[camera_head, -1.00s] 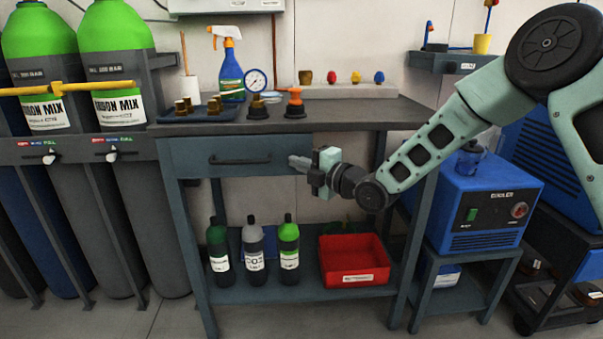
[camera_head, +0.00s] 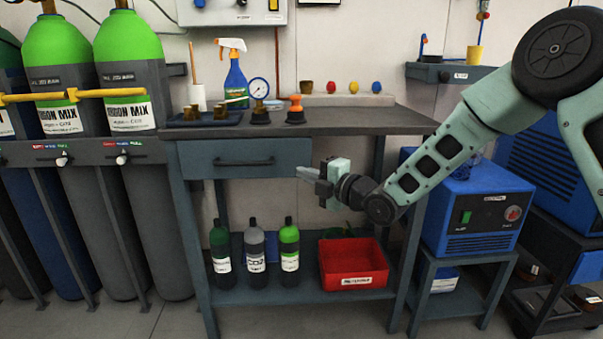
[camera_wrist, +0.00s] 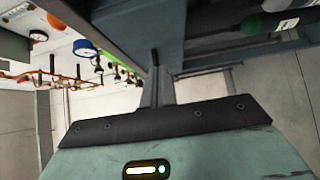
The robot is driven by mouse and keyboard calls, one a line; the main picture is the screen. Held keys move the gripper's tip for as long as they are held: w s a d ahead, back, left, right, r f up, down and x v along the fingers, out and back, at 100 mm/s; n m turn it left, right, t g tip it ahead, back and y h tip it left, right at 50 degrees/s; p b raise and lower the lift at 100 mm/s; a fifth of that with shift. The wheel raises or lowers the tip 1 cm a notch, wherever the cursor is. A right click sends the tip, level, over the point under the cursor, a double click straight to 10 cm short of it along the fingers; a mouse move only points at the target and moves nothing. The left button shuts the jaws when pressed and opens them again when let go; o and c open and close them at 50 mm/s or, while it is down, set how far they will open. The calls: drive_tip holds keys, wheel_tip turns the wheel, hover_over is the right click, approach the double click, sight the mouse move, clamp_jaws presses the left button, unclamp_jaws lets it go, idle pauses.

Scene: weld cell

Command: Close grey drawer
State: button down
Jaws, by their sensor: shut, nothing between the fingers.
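The grey drawer (camera_head: 210,165) sits under the left part of the workbench top in the head view, with a dark bar handle (camera_head: 243,161) across its front. Its front looks close to the bench front; I cannot tell whether a small gap is left. My gripper (camera_head: 299,172) is shut and empty, pointing left. Its fingertips overlap the lower right corner of the drawer front in the picture; contact cannot be told.
The workbench top (camera_head: 370,120) carries a spray bottle (camera_head: 236,82), a gauge (camera_head: 259,92) and brass fittings. Bottles (camera_head: 255,258) and a red bin (camera_head: 353,264) stand on the lower shelf. Gas cylinders (camera_head: 130,70) are at left, a blue welder (camera_head: 480,210) at right.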

drive_tip(key=p+v, duration=0.1)
drive_tip(key=v, duration=0.7)
drive_tip(key=s+a+f+m+g+h, duration=0.2)
drive_tip(key=s+m+g+h, duration=0.15)
drive_tip(key=s, duration=0.25)
drive_tip(key=s+a+f+m+g+h, duration=0.2)
drive_tip(key=s+m+h, duration=0.1)
drive_tip(key=s+m, duration=0.25)
drive_tip(key=s+d+m+g+h, duration=0.25)
drive_tip(key=s+m+g, duration=0.2)
drive_tip(key=s, duration=0.85)
drive_tip(key=s+d+m+g+h, duration=0.25)
drive_tip(key=s+m, duration=0.25)
drive_tip(key=s, duration=0.8)
wheel_tip(320, 180, up, 30)
drive_tip(key=p, duration=3)
drive_tip(key=shift+r+g, duration=0.2)
drive_tip(key=shift+g, duration=0.15)
drive_tip(key=shift+s+m, duration=0.1)
drive_tip(key=shift+m, duration=0.15)
